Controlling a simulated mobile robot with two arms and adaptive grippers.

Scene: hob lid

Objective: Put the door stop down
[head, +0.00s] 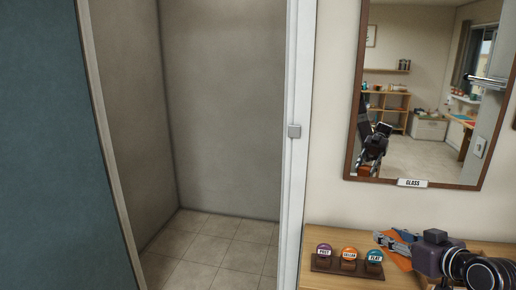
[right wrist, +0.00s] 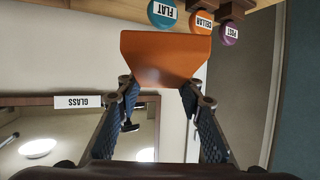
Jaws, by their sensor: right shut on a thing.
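The door stop is an orange wedge (right wrist: 165,58), held between the fingertips of my right gripper (right wrist: 157,82) in the right wrist view. In the head view my right gripper (head: 392,243) comes in from the lower right, over the wooden table top (head: 325,238). Orange parts of the door stop (head: 399,264) show around its fingers there. I cannot tell whether the door stop touches the table. My left gripper is not in view.
A dark rack (head: 340,268) with purple, orange and teal labelled knobs stands left of my right gripper. A mirror (head: 425,100) labelled GLASS hangs above and reflects a gripper. A doorway with a tiled floor (head: 215,250) is open at left.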

